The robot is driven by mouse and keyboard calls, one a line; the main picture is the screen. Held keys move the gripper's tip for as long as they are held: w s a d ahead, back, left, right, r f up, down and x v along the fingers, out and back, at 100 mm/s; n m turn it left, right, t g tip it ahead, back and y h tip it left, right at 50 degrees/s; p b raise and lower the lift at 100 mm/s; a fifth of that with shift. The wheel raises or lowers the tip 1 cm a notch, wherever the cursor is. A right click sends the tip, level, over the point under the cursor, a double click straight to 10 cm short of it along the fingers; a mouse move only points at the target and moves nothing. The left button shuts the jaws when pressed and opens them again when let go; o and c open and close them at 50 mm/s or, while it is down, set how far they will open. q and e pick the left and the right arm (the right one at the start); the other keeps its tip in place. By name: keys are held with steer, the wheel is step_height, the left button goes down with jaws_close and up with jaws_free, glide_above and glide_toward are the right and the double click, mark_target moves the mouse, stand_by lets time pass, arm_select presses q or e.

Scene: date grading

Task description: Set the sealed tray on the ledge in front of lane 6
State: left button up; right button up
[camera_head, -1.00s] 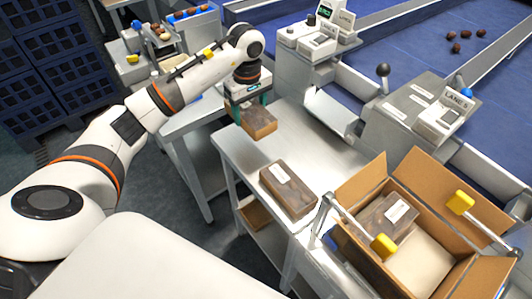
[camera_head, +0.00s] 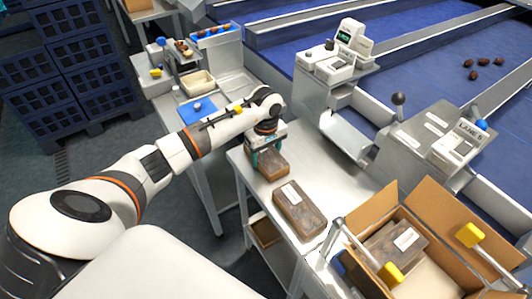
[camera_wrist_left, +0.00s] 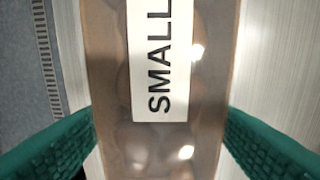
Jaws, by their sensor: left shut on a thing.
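My left gripper (camera_head: 267,148) is shut on a sealed brown tray (camera_head: 273,164) at the far end of the metal ledge (camera_head: 318,168). In the left wrist view, the green fingers stand on both sides of this tray (camera_wrist_left: 110,75), which has a clear film and a white label reading SMALL (camera_wrist_left: 150,60). The ledge shows to its right and the floor to its left. I cannot tell whether the tray touches the ledge. A lane sign (camera_head: 471,131) at the right seems to read LANE 5. My right gripper is not in view.
A second sealed tray (camera_head: 300,208) lies on the ledge, nearer me. An open cardboard box (camera_head: 445,222) holding another tray (camera_head: 396,243) stands at the lower right, with yellow-ended levers beside it. A weighing station (camera_head: 335,62) stands behind the ledge.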

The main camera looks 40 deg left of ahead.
mark_target(266, 152)
arm_select(q)
steer(key=o, duration=1.1)
steer(key=shift+f, duration=0.1)
steer(key=shift+c, duration=0.2)
steer(key=shift+r, duration=0.3)
step_height(266, 152, up, 12)
steer(key=b, duration=0.2)
steer(key=shift+f+b, duration=0.15)
steer(key=shift+b, duration=0.15)
